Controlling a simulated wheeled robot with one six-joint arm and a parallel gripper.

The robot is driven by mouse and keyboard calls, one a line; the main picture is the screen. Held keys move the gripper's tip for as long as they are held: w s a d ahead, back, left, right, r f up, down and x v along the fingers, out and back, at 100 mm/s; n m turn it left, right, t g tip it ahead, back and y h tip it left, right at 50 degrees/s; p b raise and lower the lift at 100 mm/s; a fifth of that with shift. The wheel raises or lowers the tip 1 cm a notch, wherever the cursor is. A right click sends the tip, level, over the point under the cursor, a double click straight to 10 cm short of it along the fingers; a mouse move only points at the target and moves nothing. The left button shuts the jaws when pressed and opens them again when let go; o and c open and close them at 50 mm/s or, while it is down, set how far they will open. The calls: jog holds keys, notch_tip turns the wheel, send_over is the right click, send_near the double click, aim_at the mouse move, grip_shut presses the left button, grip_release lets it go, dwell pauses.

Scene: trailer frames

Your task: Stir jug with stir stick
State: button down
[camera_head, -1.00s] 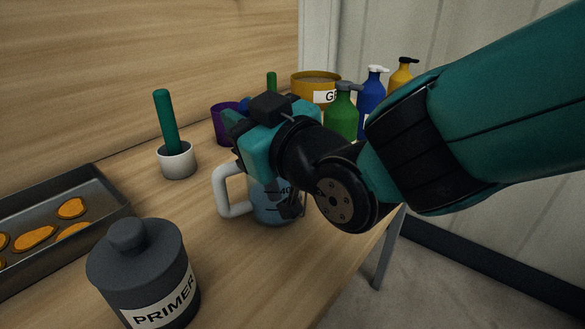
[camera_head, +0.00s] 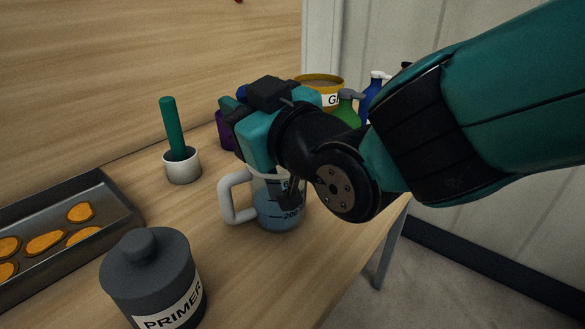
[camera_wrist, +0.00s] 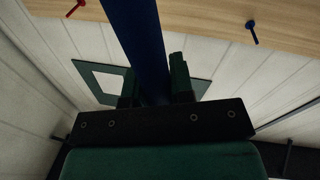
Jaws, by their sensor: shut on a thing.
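The jug (camera_head: 270,214) is clear with black level marks, a white handle on its left and bluish liquid inside. It stands upright on the table. My gripper (camera_head: 237,130) is above and behind the jug in the head view, its fingers mostly hidden. In the wrist view my gripper (camera_wrist: 156,86) is shut on a long blue stick (camera_wrist: 138,32), likely the stir stick. A small blue end (camera_head: 241,94) shows beside the gripper in the head view. A dark piece overlaps the jug's right side; I cannot tell whether it is inside. The stick's lower end is not clear.
A grey PRIMER canister (camera_head: 152,275) stands in front. A white pot (camera_head: 182,169) with a green rod is at the left. A metal tray (camera_head: 118,207) holds orange pieces. A purple container, yellow tub (camera_head: 322,80) and pump bottles stand behind my arm. The table's edge is at the right.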

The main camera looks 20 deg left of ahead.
notch_tip(320, 180, up, 8)
jog(key=s+p, duration=0.2)
jog(key=p, duration=0.2)
jog(key=shift+a+r, duration=0.25)
jog(key=shift+a, duration=0.15)
dwell(0.5)
